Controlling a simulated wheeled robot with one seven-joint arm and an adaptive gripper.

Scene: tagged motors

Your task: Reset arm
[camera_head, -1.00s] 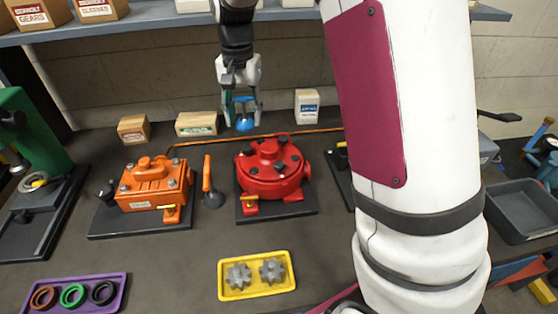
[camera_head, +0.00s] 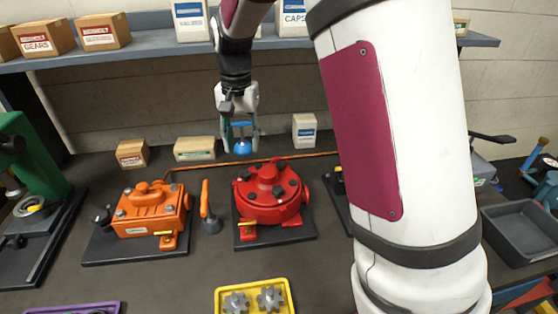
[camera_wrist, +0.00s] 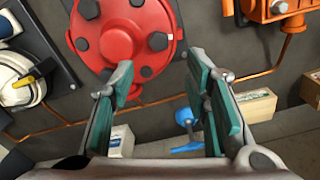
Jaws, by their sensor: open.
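My gripper (camera_head: 241,150) hangs high at the back of the bench, behind the red motor, and its fingers point down. In the wrist view my gripper (camera_wrist: 160,66) shows two teal-padded fingers spread apart with nothing held between them. A small blue part (camera_head: 243,146) shows between the fingers in the head view. In the wrist view this blue part (camera_wrist: 185,117) lies beyond the right finger, partly hidden by it. The red motor (camera_head: 268,197) stands on a dark plate, and it also shows in the wrist view (camera_wrist: 122,35).
An orange motor (camera_head: 150,208) stands left of the red one. A yellow tray (camera_head: 222,297) with grey gears is at the front. Small boxes (camera_head: 195,149) line the back. A shelf (camera_head: 150,50) runs above. A grey bin (camera_head: 522,235) is at right.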

